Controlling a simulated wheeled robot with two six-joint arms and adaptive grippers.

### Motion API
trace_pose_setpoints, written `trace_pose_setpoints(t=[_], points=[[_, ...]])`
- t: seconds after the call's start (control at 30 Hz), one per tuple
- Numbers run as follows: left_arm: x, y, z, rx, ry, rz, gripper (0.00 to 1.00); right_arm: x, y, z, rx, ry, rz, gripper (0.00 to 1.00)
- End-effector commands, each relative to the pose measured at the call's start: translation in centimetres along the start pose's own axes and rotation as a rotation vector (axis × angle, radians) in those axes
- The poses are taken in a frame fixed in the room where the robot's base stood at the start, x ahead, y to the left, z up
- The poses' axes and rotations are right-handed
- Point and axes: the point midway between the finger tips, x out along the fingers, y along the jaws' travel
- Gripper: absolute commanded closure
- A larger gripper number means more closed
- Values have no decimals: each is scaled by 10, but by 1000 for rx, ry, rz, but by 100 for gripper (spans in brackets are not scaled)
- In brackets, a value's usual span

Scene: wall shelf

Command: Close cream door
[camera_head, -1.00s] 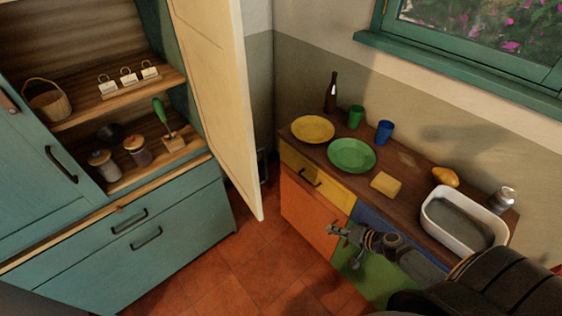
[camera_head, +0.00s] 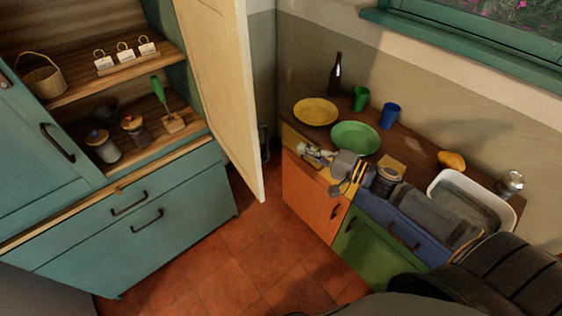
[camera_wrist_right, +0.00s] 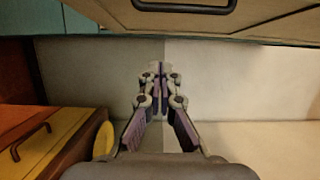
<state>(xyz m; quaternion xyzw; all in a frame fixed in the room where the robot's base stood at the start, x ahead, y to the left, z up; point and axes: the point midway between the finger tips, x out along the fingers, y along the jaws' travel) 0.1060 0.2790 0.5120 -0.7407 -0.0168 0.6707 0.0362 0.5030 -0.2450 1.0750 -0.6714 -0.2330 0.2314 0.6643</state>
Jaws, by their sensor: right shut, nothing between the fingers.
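The cream door (camera_head: 222,85) is a tall panel standing open at the right side of the teal cabinet (camera_head: 130,215), which leaves the shelves exposed. My right gripper (camera_head: 303,150) is shut and empty. In the head view it appears to the right of the door's free edge, apart from it, in front of the yellow drawer of the counter. In the right wrist view the fingers (camera_wrist_right: 160,70) meet at their tips. My left gripper is not in view.
The counter (camera_head: 318,130) holds a yellow plate (camera_head: 315,111), a green plate (camera_head: 355,138), cups, a bottle (camera_head: 336,75) and a white basin (camera_head: 438,180). The shelves hold a basket (camera_head: 44,78), mugs and jars. The tiled floor (camera_head: 265,245) between cabinet and counter is clear.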

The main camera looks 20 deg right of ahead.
Motion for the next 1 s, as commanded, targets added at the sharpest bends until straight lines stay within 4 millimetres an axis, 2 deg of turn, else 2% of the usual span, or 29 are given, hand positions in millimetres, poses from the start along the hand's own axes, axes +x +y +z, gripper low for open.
trace_pose_setpoints(t=[0.03,0.23,0.3,0.43,0.5,0.7,1.0], points=[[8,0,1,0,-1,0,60,6,3,0,-3,-1,-6,100],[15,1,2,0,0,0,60,27,1,-1,-1,3,-5,100],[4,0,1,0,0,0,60,35,-6,-1,2,4,-10,100],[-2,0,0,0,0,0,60,53,-5,0,6,3,-6,100],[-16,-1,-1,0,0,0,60,54,-7,14,9,1,-2,100],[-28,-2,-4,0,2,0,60,59,-3,35,4,0,0,100],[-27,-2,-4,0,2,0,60,60,0,39,0,0,1,100]])
